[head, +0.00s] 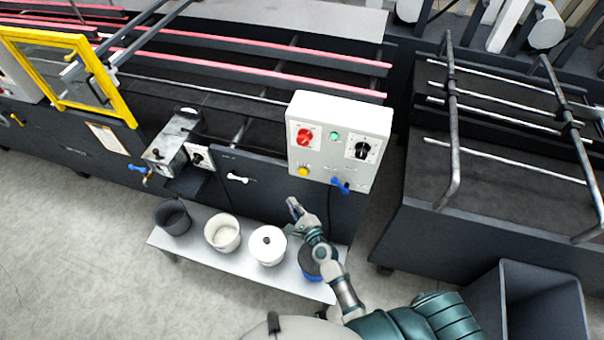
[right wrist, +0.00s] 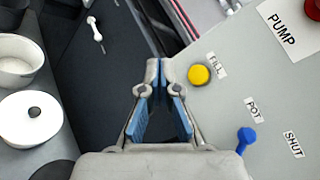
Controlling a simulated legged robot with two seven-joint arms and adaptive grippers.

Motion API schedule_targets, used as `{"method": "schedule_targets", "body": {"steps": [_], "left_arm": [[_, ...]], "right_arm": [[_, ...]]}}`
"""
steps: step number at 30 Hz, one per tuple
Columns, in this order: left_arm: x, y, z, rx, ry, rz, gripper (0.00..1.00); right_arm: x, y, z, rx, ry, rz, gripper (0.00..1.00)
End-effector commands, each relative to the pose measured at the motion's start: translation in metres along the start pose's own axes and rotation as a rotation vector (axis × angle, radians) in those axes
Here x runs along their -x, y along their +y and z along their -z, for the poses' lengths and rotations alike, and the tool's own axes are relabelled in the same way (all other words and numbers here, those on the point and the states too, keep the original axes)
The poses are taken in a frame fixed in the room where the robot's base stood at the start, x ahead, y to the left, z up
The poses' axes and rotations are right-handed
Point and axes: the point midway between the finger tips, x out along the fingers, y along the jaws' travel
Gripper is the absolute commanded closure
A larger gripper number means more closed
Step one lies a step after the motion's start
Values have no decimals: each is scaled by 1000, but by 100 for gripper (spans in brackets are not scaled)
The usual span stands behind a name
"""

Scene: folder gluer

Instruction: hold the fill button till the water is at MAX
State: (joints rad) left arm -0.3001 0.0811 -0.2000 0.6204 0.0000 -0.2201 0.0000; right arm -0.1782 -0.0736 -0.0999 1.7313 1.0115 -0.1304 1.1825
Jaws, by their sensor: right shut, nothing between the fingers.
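The yellow fill button (head: 303,171) sits at the lower left of the white control box (head: 352,113). In the right wrist view the yellow button (right wrist: 198,75) has the label FILL beside it. My right gripper (head: 293,203) is below and a little left of the button in the head view. In the right wrist view its fingertips (right wrist: 160,70) are closed together, just left of the button, with a gap of panel seen between. The gripper is empty. No water level or MAX mark can be made out. My left gripper is not in view.
A blue lever (right wrist: 246,140) by the labels POT and SHUT is on the same panel. A red knob (head: 305,138), a green button (head: 334,136) and a black dial (head: 362,150) are above. Several pots stand on a low bench (head: 190,250) below.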

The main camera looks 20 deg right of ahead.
Motion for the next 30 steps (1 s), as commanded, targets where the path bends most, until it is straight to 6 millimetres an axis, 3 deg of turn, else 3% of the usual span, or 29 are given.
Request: {"method": "schedule_targets", "body": {"steps": [5,21,30], "left_arm": [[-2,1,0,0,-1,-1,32],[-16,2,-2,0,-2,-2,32],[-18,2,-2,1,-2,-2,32]], "right_arm": [[-5,-4,4,2,0,1,100],[-53,-38,39,3,0,-1,100],[-61,-45,45,1,0,0,100]]}}
